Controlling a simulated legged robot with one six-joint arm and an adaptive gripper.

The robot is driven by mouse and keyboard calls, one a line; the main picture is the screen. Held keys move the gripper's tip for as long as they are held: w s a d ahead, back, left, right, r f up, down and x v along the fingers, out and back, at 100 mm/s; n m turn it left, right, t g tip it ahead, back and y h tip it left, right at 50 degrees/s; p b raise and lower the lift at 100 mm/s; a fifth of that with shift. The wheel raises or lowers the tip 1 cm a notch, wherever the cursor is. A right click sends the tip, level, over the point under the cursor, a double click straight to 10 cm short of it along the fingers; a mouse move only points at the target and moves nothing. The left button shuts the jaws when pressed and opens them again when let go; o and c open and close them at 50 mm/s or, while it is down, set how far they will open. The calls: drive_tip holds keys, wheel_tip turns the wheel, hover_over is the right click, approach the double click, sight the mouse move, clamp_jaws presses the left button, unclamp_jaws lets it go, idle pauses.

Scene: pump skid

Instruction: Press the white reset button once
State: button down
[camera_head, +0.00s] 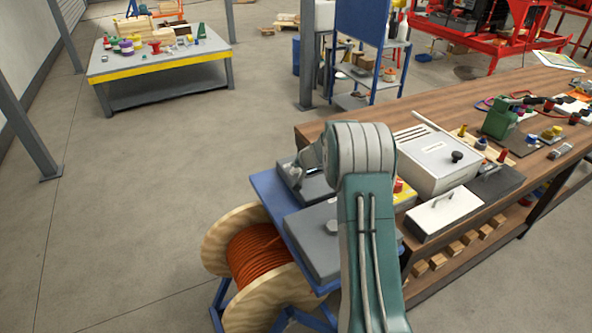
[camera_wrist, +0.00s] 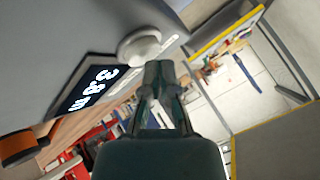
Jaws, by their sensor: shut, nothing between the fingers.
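The white reset button (camera_wrist: 138,45) shows in the wrist view as a round white knob on a grey panel (camera_wrist: 60,40). A dark display (camera_wrist: 88,84) with lit white digits is beside it. My gripper (camera_wrist: 159,66) is shut and empty, with its fingertips just below and right of the button in the picture. The tips look very close to its edge; I cannot tell whether they touch it. In the head view my arm hides much of the device, and I cannot make out the button there.
An orange and black knob (camera_wrist: 18,148) sits on the same panel. In the head view a cable reel (camera_head: 262,262) stands in front of the blue stand. A white box with a black knob (camera_head: 432,158) is to the right on the wooden bench (camera_head: 500,100). Open floor lies left.

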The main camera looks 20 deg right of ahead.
sight(297, 170)
drive_tip(key=shift+f, duration=0.55)
idle(0.8)
drive_tip(key=shift+r, duration=0.95)
drive_tip(key=shift+r, duration=2.55)
